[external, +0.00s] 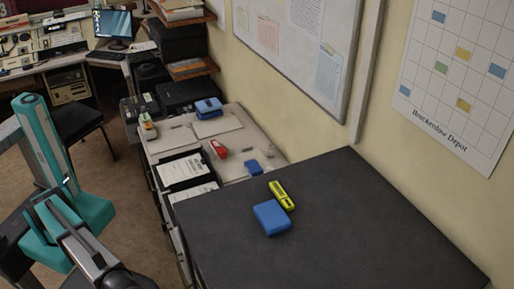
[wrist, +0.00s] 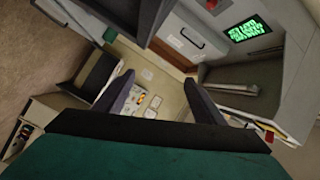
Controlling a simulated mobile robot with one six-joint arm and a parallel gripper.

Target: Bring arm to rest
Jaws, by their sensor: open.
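My teal and grey arm (external: 45,150) is at the left of the external view, raised over the carpet and left of the dark table. In the wrist view my gripper (wrist: 158,86) shows two dark fingers spread wide apart, with nothing between them. Its fingertips are not clear in the external view. The wrist view looks across the room, tilted, towards furniture and a wall at a distance. No object touches the fingers.
A dark table (external: 330,225) at the right bears a blue box (external: 272,217) and a yellow-green device (external: 282,195). Behind it, a pale desk (external: 236,138) holds clipboards, a red stapler (external: 218,149) and blue items. A black chair (external: 82,128) stands near the arm. Open carpet (external: 110,180) lies between.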

